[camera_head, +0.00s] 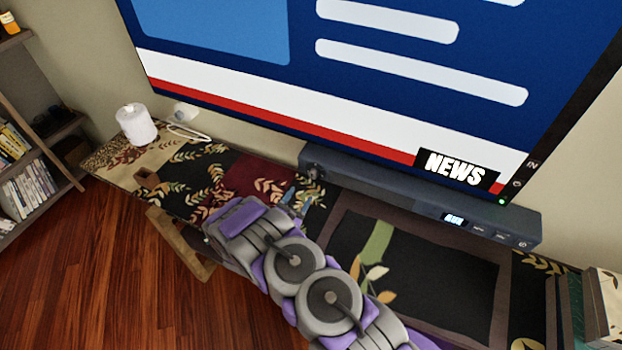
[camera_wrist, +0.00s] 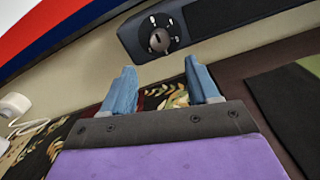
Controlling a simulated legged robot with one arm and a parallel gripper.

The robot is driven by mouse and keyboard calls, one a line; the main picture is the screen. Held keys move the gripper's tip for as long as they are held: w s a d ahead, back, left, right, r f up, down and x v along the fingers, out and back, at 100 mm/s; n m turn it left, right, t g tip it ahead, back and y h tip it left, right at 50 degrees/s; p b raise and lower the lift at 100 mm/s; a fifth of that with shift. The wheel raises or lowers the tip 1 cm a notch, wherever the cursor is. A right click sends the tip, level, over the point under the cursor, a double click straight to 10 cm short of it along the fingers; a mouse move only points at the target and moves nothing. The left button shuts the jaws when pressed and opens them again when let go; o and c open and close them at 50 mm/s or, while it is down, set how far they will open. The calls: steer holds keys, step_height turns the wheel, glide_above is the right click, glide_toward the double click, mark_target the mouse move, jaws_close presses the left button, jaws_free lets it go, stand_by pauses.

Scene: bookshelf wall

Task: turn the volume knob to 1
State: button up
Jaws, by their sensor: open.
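The volume knob (camera_wrist: 159,40) is a round dial with light marks around it, on the left end of a dark soundbar (camera_wrist: 225,14). In the head view the soundbar (camera_head: 400,197) lies along the wall under the TV, and the knob (camera_head: 313,170) is small at its left end. The knob's exact setting is too small to read. My gripper (camera_wrist: 162,88) has two blue fingers spread apart with nothing between them. The knob is beyond the fingertips, roughly centred between them, and not touched. In the head view my gripper (camera_head: 296,203) is just in front of the soundbar's left end.
A large TV (camera_head: 370,75) showing news hangs above the soundbar. A patterned cloth (camera_head: 225,165) covers the console. A white cylinder (camera_head: 136,124) and a white cable (camera_head: 188,132) are at the left end. Books (camera_head: 597,300) stand at the right end.

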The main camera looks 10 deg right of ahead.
mark_target(312, 177)
steer(key=b+x, duration=0.1)
steer(key=x, duration=0.9)
steer(key=shift+c, duration=0.3)
steer(key=c, duration=1)
